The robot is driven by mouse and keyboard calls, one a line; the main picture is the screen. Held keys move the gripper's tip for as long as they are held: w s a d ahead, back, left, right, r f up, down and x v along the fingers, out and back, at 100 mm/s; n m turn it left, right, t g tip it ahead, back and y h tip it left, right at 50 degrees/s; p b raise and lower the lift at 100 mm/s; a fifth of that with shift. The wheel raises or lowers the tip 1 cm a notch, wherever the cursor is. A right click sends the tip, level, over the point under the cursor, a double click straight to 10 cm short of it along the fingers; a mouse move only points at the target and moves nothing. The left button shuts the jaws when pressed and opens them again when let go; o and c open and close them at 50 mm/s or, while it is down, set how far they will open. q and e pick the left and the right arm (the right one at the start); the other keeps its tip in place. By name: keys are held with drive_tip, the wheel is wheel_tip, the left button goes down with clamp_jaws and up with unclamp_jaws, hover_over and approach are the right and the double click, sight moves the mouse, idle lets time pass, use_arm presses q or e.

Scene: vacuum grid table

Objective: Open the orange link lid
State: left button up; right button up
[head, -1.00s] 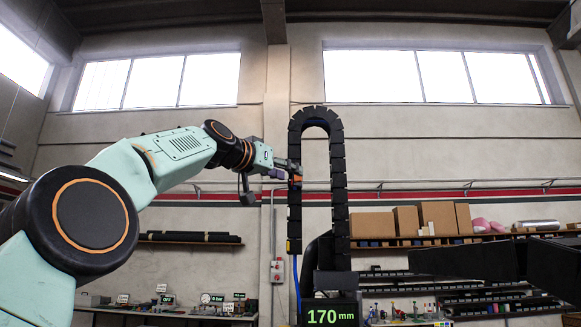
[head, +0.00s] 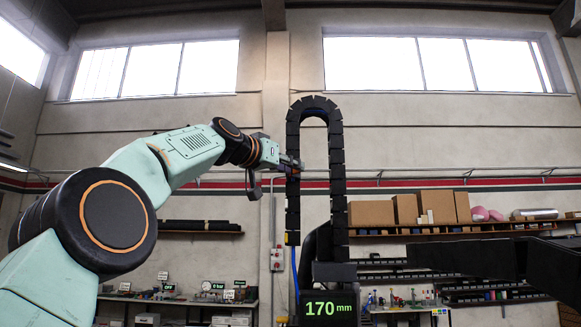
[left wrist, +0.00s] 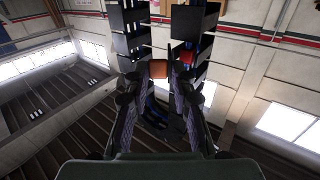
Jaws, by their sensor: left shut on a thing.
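A tall black cable chain (head: 336,170) stands upright and bends over in an arch at the top. My left gripper (head: 291,163) is at the upper part of its left strand in the head view. In the left wrist view, the orange link lid (left wrist: 158,68) shows as a small orange block between the two fingertips of my left gripper (left wrist: 160,76). The gripper is shut on it. A gap in the black links shows beside the lid. Whether the lid is tilted open is too small to tell. My right gripper is not in view.
A display reading 170 mm (head: 331,309) stands at the chain's foot. A long dark shape (head: 470,257) reaches in from the right; I cannot tell what it is. Shelves with cardboard boxes (head: 371,213) are far behind. The air left of the chain's lower part is free.

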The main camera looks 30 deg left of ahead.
use_arm(q)
drive_tip(key=shift+d, duration=0.1)
drive_tip(key=shift+c, duration=0.7)
drive_tip(key=shift+f, duration=0.1)
clamp_jaws()
drive_tip(key=shift+d+y, duration=0.15)
drive_tip(key=shift+y, duration=0.15)
drive_tip(key=shift+w+d+n+g+y+b, duration=0.1)
drive_tip(key=shift+w+d+n+g+y, duration=0.3)
drive_tip(key=shift+n+y, duration=1.05)
drive_tip(key=shift+w+d+n+g+y+b, duration=0.2)
drive_tip(key=shift+d+n+g+y, duration=0.6)
drive_tip(key=shift+y, duration=1.15)
drive_tip(key=shift+w+d+n+g+y+b, duration=0.1)
drive_tip(key=shift+w+d+n+g+y, duration=0.2)
drive_tip(key=shift+n+y, duration=1.25)
drive_tip(key=shift+d+y, duration=0.1)
drive_tip(key=shift+y, duration=0.15)
